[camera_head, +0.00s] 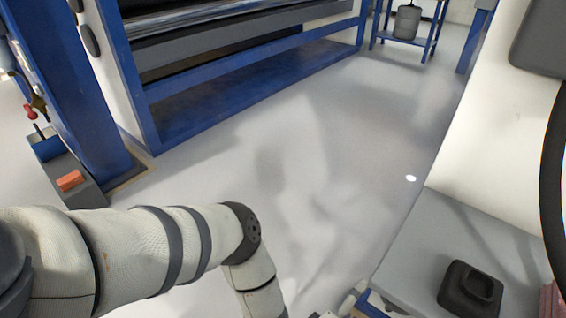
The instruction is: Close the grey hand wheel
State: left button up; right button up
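No grey hand wheel can be clearly made out in the head view. A dark curved band (553,165) runs down the right edge, cut off by the frame; I cannot tell whether it is part of a wheel. My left arm comes in from the left and bends down at its elbow, leaving through the bottom edge. My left gripper is out of view below. My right gripper is not in view.
A blue-framed machine with rollers (230,30) stands at the back left. A grey ledge (425,240) at the lower right carries a black square holder (470,290). An orange block (70,181) lies on a dark box at left. The pale floor (310,150) between is clear.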

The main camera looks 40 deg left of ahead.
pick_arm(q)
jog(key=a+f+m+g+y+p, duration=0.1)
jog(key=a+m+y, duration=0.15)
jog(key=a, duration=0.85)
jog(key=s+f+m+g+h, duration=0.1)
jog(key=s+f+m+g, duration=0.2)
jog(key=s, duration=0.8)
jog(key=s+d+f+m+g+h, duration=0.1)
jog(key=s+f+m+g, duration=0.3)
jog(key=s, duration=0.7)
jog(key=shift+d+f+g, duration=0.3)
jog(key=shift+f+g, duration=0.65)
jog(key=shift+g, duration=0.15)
